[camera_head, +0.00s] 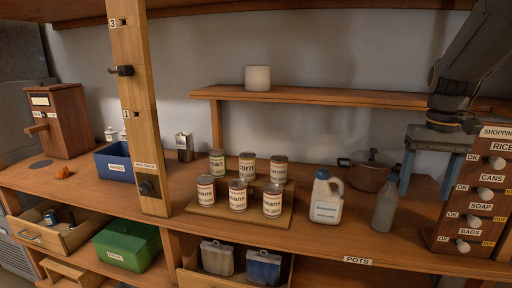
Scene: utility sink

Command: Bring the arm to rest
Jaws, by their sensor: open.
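My arm comes down from the top right corner. My gripper (431,188) is at its end, pointing down above the right part of the counter. Its two blue-grey fingers are wide apart, and I see nothing held between them. The left finger is beside the pot (368,176) in the picture; I cannot tell whether they touch. The right finger is partly hidden near the wooden shopping board (478,190). A grey bottle (385,208) stands just left of and below the gripper in the picture.
Several cans (238,194) stand on a stepped wooden rack. A white jug (326,198) stands right of them. A shelf (330,97) holding a white cylinder (258,78) runs behind my arm. A wooden post (138,110), blue bin (114,163) and open drawer (45,238) are left.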

